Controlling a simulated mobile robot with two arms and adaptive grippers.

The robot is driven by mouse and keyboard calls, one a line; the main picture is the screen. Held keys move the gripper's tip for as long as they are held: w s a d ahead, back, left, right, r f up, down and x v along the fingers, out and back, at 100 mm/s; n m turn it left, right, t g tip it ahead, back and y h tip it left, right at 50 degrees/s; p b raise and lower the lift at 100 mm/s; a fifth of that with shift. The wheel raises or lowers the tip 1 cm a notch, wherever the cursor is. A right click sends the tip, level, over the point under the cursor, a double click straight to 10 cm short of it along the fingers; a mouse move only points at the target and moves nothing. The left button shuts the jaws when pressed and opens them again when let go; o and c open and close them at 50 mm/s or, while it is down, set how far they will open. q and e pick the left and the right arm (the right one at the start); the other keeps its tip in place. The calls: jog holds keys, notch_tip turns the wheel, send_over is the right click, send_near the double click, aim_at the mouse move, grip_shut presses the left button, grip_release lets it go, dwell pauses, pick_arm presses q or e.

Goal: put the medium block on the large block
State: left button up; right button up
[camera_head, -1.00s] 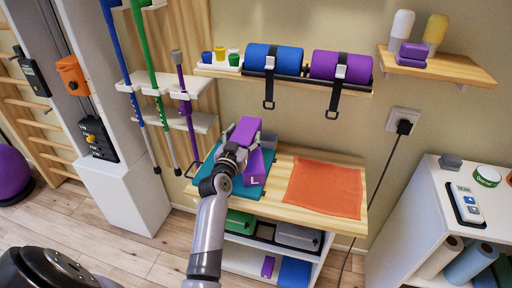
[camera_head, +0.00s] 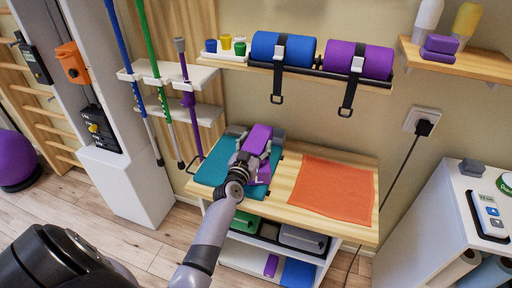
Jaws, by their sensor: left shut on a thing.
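My left gripper (camera_head: 248,163) is over the left part of the wooden table and is shut on the purple medium block (camera_head: 258,138). The block is tilted in its grip and shows just beyond the fingers. The purple large block (camera_head: 265,173) is on the teal mat (camera_head: 211,172), below and right of the gripper, and is partly hidden by it. From this angle I cannot tell whether the two blocks touch. My right gripper is not in view.
An orange cloth (camera_head: 331,190) lies on the right of the table (camera_head: 289,172). Above it, a wall shelf (camera_head: 310,72) carries blue and purple rolls with hanging straps. Poles (camera_head: 188,100) stand in a rack at left. A white cabinet (camera_head: 437,220) stands at right.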

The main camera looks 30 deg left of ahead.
pick_arm(q)
jog(key=shift+s+f, duration=0.1)
jog(key=shift+f, duration=0.1)
jog(key=shift+f, duration=0.15)
jog(key=o, duration=1.3)
jog(key=shift+r, duration=0.3)
jog(key=v, duration=1.2)
